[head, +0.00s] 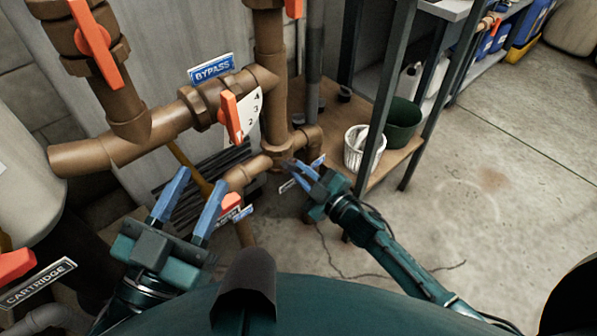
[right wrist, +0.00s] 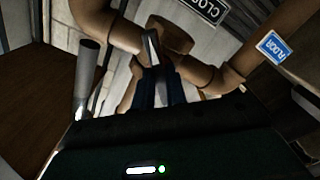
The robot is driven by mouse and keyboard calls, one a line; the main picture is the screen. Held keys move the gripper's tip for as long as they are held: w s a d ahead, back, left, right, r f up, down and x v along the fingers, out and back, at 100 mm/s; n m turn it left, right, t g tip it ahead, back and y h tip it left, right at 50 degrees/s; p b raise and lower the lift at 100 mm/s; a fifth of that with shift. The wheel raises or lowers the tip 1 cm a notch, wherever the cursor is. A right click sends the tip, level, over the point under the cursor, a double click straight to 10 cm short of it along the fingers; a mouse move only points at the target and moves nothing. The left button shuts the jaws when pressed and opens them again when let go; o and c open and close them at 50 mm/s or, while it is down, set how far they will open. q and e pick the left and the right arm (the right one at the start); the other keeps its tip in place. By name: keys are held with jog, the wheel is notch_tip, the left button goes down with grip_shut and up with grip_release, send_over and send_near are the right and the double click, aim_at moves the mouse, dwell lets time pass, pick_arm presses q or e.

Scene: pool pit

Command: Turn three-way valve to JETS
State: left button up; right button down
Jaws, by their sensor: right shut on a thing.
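The three-way valve sits on the low brown pipework (head: 262,164), where a brown joint (right wrist: 170,38) shows in the right wrist view. Its handle is mostly hidden by my right gripper (head: 300,172). That gripper is shut on the handle at the joint; its fingers (right wrist: 154,68) are close together in the right wrist view. A blue FLOOR sign (right wrist: 273,47) and a black sign starting "CLO" (right wrist: 205,8) stand by the pipes. I cannot read a JETS sign. My left gripper (head: 198,182) is open and empty, left of the low pipes.
An orange handle (head: 231,118) with a number plate sits under the BYPASS sign (head: 211,69). Another orange handle (head: 229,206) is low, close to my left gripper. A shelf rack (head: 390,170) with a white basket (head: 358,150) stands right of the pipes. The floor at right is clear.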

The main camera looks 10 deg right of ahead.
jog(key=n, duration=0.2)
jog(key=shift+n, duration=0.3)
jog(key=shift+m, duration=0.5)
jog(key=c, duration=1.3)
grip_release()
